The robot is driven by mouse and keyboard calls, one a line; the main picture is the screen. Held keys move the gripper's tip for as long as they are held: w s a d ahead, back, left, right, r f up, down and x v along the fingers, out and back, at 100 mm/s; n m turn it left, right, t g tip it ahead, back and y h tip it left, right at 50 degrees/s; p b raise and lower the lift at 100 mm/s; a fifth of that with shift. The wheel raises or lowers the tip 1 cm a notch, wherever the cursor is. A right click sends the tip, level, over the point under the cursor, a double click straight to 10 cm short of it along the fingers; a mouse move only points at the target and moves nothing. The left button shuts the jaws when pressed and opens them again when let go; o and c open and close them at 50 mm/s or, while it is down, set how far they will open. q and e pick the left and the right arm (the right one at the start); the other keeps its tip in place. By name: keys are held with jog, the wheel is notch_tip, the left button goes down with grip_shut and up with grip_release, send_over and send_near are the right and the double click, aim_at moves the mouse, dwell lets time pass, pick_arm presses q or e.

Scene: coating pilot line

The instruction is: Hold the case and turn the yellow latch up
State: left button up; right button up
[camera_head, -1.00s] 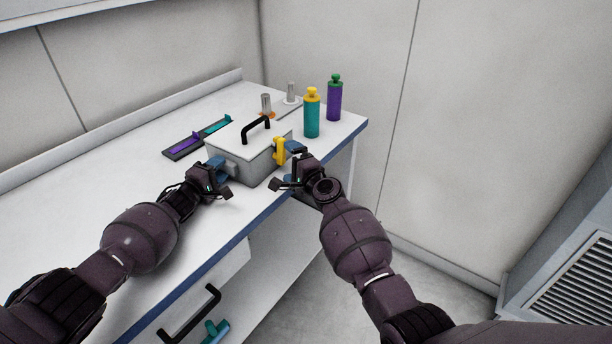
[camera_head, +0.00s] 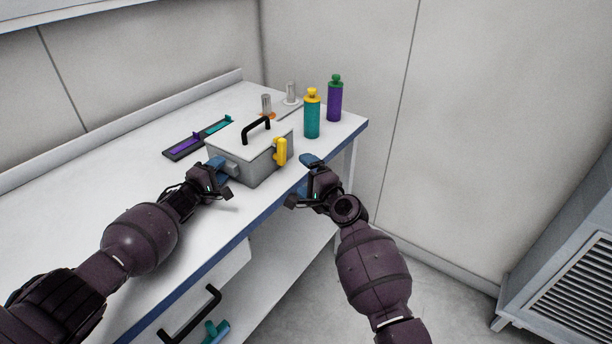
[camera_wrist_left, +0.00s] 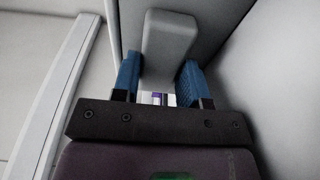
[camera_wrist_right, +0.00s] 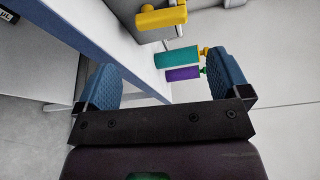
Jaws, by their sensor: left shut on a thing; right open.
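The grey case (camera_head: 257,163) stands on the bench, with a black handle (camera_head: 256,128) on its lid. The yellow latch (camera_head: 280,151) is on its right side and stands upright in the head view. The latch also shows in the right wrist view (camera_wrist_right: 162,17). My left gripper (camera_head: 217,164) is shut on a grey block on the case's side; the left wrist view shows this block (camera_wrist_left: 170,35) between the blue fingers. My right gripper (camera_head: 307,170) is open and empty, apart from the latch, by the bench's front edge.
A teal bottle with a yellow top (camera_head: 312,115) and a purple bottle with a green top (camera_head: 334,100) stand behind the case. A dark tray (camera_head: 184,150) with purple and teal pieces lies left of it. Two metal cylinders stand behind. A vented cabinet (camera_head: 572,270) is at right.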

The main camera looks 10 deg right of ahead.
jog(key=shift+w+a+r+n, duration=0.2)
jog(key=shift+w+r+n, duration=0.1)
jog(key=shift+n, duration=0.1)
jog(key=c, duration=0.5)
jog(key=n, duration=0.2)
jog(key=w+a+r+n, duration=0.1)
jog(key=w+a+r+n+y, duration=0.1)
jog(key=n, duration=0.1)
jog(key=shift+w+a+r+n, duration=0.2)
jog(key=shift+w+a+n, duration=0.05)
jog(key=shift+n, duration=0.05)
jog(key=c, duration=0.3)
jog(key=n+g+y, duration=0.4)
jog(key=n+y, duration=0.1)
jog(key=n, duration=1.1)
send_near(285, 151)
jog(key=shift+x, duration=4.6)
jog(key=shift+c, duration=0.3)
